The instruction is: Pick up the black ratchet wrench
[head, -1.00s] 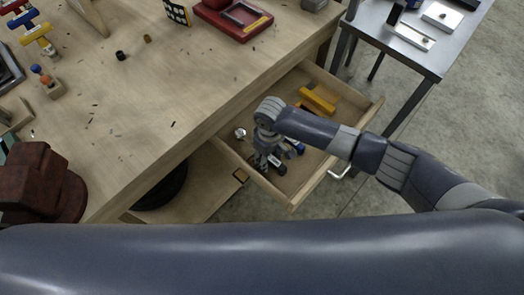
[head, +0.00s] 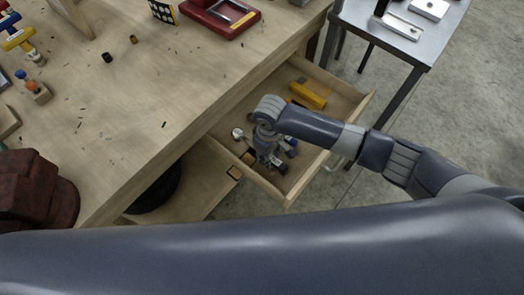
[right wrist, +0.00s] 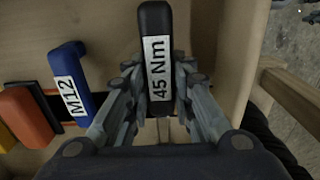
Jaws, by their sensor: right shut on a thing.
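The black ratchet wrench (right wrist: 154,22) shows in the right wrist view as a black handle with a white "45 Nm" label. It lies between the two fingers of my right gripper (right wrist: 157,72), which is shut on it. The part of the wrench under the gripper is hidden. In the head view my right gripper (head: 266,158) reaches down into the open drawer (head: 318,158). It hides much of what lies below it there. My left gripper is not in view.
A blue-handled tool marked M12 (right wrist: 72,82) lies left of the wrench, with an orange tool (right wrist: 27,117) farther left. A yellow tool (head: 309,95) lies at the drawer's back. The wooden workbench (head: 150,95) is beside the drawer; a metal table (head: 385,40) stands at upper right.

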